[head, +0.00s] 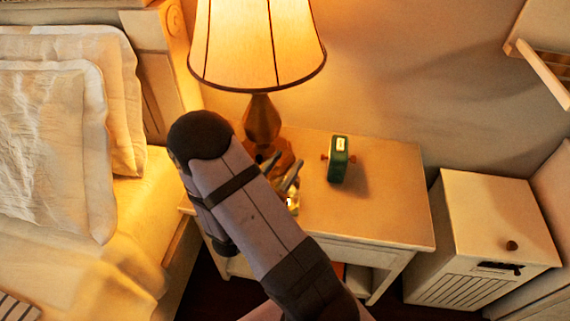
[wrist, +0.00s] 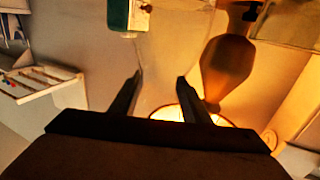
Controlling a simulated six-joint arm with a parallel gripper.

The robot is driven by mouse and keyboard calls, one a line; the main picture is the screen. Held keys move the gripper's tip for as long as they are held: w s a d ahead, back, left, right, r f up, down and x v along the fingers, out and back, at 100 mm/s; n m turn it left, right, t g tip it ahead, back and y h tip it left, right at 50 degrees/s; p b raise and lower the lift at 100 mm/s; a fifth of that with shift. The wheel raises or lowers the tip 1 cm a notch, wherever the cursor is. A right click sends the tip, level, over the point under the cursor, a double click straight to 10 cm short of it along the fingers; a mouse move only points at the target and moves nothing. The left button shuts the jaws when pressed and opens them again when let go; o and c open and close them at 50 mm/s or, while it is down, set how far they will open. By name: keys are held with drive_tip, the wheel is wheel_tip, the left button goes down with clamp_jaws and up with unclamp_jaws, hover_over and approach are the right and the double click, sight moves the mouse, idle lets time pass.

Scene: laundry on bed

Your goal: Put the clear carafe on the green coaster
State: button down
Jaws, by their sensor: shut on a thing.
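My gripper (head: 280,176) is over the left part of the nightstand, near the lamp's base, partly hidden behind my arm. In the wrist view, its two fingers (wrist: 158,77) stand apart, with the faint outline of the clear carafe (wrist: 163,88) between them. The gripper is shut on the carafe. In the head view, a small bright glassy patch of the carafe (head: 292,203) shows just below the fingers. I cannot tell whether the carafe touches the nightstand. I cannot make out the green coaster in either view; my arm covers part of the nightstand top.
A lit lamp (head: 262,118) stands close behind my gripper. The nightstand's right side is clear. A white cabinet (head: 490,215) stands further right; the bed (head: 75,265) is at left.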

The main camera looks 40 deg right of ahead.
idle(0.3)
drive_tip(key=c, duration=1)
unclamp_jaws()
drive_tip(key=shift+f, duration=0.1)
drive_tip(key=shift+a, duration=0.1)
drive_tip(key=b+v, duration=0.2)
drive_tip(key=v, duration=0.9)
drive_tip(key=shift+s+a, duration=0.25)
drive_tip(key=shift+a, duration=0.1)
